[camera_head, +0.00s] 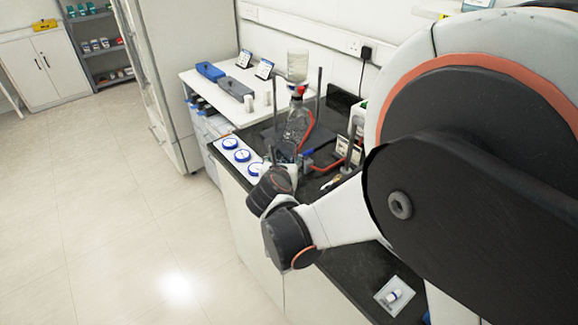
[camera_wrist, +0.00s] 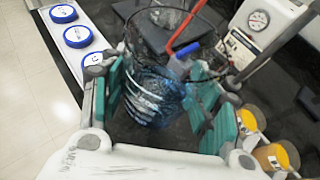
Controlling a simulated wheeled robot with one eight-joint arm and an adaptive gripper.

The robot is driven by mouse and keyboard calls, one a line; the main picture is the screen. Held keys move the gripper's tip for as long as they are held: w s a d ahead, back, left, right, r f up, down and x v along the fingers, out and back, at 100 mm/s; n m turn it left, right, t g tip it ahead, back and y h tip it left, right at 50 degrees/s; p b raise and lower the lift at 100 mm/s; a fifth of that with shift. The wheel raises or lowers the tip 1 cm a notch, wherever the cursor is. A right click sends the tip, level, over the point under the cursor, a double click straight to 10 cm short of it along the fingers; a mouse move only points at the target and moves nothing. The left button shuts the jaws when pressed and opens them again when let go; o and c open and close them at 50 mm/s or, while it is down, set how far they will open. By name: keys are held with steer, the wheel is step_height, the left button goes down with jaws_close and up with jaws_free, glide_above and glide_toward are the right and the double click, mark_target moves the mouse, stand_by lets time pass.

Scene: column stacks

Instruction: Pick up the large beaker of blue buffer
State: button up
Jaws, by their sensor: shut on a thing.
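The large beaker (camera_wrist: 152,98) is clear glass with blue liquid low inside. It stands between the teal-padded fingers of my gripper (camera_wrist: 160,88) in the wrist view, with its wide rim toward the top of the picture. My gripper is shut on it, a pad on each side.
Blue round lids (camera_head: 242,156) sit on a white strip along the bench's left edge. A clear flask (camera_head: 297,125) and stands rise behind my wrist. Floor at left is clear.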

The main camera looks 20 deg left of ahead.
step_height(320, 180, up, 11)
steer(key=p, duration=0.3)
stand_by(0.5)
